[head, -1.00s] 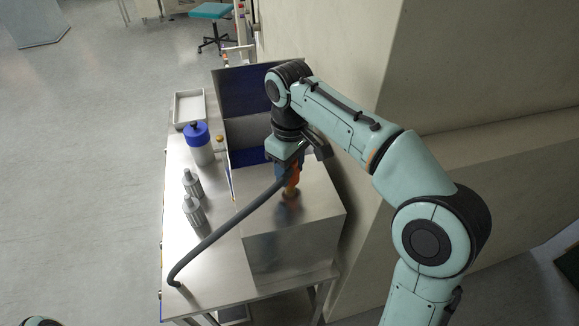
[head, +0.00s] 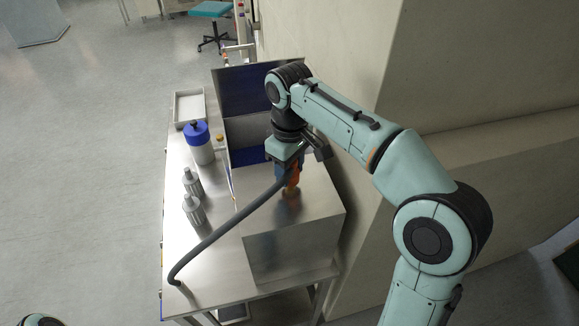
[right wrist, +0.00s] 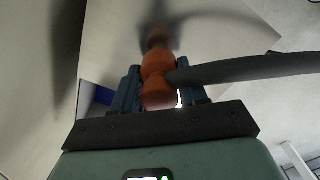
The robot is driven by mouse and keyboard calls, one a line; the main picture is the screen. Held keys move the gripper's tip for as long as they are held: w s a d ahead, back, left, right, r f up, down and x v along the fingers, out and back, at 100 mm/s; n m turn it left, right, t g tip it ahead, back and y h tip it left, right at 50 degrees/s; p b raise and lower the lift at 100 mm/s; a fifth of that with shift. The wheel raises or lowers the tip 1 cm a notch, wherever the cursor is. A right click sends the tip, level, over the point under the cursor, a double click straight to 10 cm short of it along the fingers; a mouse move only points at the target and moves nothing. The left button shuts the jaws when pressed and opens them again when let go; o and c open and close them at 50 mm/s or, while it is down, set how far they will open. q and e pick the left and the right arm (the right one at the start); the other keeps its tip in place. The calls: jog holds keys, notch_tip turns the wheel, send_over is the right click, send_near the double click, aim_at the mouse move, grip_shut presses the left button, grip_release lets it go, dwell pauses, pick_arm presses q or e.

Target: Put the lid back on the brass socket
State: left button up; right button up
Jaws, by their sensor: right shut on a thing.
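My right gripper (head: 291,184) points down over the top of the steel cabinet and is shut on an orange piece (right wrist: 158,75). A thick grey hose (head: 222,234) runs to this piece and joins its side in the right wrist view (right wrist: 235,67). I see no other lid, but cannot tell for sure that this piece is the lid. A small brownish part (right wrist: 157,38) shows just beyond its end, perhaps the brass socket; I cannot tell whether they touch. My left gripper is out of view.
The steel cabinet (head: 290,255) stands on a metal table (head: 205,270) beside a wall. An open box with a blue inside (head: 245,92) is behind.

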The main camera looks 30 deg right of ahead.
dwell(0.3)
jog(key=o, duration=1.7)
jog(key=shift+r+p, duration=0.35)
jog(key=shift+r, duration=0.35)
jog(key=shift+w+r+p, duration=0.1)
jog(key=shift+r+p, duration=0.3)
jog(key=shift+r, duration=0.15)
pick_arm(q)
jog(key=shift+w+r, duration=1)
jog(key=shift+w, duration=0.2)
pick_arm(e)
jog(key=shift+r, duration=2.25)
grip_shut()
